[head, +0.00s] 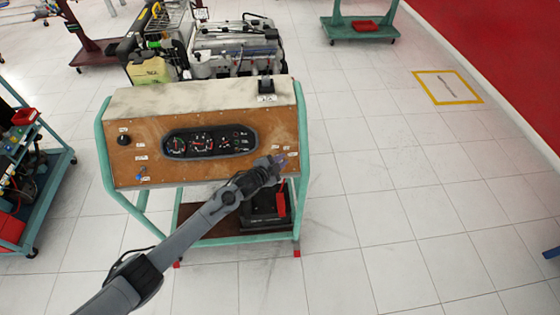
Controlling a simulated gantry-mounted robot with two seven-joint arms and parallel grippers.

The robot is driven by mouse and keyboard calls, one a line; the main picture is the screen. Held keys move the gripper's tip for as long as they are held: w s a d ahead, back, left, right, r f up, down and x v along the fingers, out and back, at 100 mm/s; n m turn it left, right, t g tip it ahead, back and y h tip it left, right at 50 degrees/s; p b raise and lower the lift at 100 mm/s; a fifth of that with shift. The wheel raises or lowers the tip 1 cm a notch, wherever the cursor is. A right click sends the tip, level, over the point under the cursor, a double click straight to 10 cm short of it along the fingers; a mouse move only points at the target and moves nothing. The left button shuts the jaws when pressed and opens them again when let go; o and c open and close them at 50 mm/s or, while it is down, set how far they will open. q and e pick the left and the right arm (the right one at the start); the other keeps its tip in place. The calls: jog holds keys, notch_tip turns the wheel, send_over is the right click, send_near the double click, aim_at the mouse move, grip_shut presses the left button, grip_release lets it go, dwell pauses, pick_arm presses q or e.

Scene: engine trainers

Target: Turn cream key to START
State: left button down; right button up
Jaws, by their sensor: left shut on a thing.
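An engine trainer stands ahead of me with an upright wooden control panel (130,172) in a green frame. A dark instrument cluster (210,141) sits in the middle of the panel. My left gripper (281,160) is at the panel's right side, over the small labelled spot there. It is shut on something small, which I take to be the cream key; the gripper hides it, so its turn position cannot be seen. Small labels show just above the gripper. My right gripper is not in view.
A black knob (123,140) and a blue switch (142,176) are on the panel's left. The engine (235,48) stands behind it. A green tool cart (58,172) is at the left. Tiled floor (400,210) is clear at the right.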

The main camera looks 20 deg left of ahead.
pick_arm(q)
jog(key=c, duration=1.2)
grip_release()
jog(key=shift+s+a+r, duration=0.15)
jog(key=shift+s+r, duration=0.05)
jog(key=shift+s, duration=0.2)
jog(key=p+v, duration=0.1)
jog(key=v, duration=0.8)
jog(key=shift+s+p, duration=0.35)
jog(key=shift+a+r, duration=0.1)
jog(key=shift+a, duration=0.05)
